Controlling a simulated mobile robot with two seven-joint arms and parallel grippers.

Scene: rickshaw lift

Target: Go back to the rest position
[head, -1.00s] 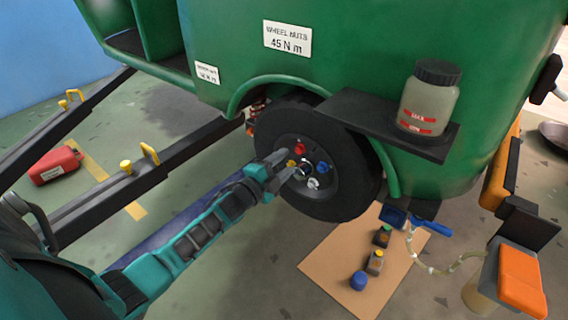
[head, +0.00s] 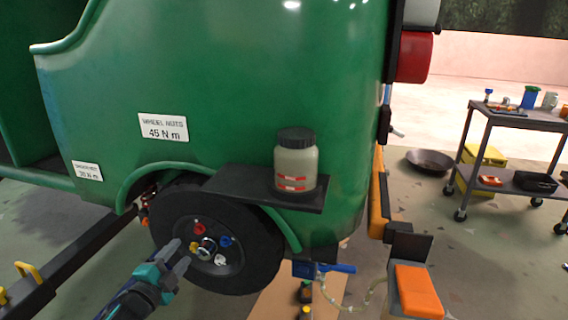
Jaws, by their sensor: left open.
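My left gripper (head: 177,262) is open in the lower left of the head view, in front of the left part of the wheel (head: 255,262). Its fingers point up and right toward the hub, and I see nothing between them. Whether it touches the wheel I cannot tell. The hub carries red, blue, yellow and white nuts around its centre. The wheel sits under the green rickshaw body (head: 240,95). My right gripper is out of view.
A black shelf (head: 235,186) on the body bears a capped jar (head: 296,162). Below stand small bottles on a cardboard sheet (head: 272,300) and an orange-topped container (head: 418,290). A lift arm (head: 70,262) lies left. A tool cart (head: 510,117) and black pan (head: 428,161) are at right.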

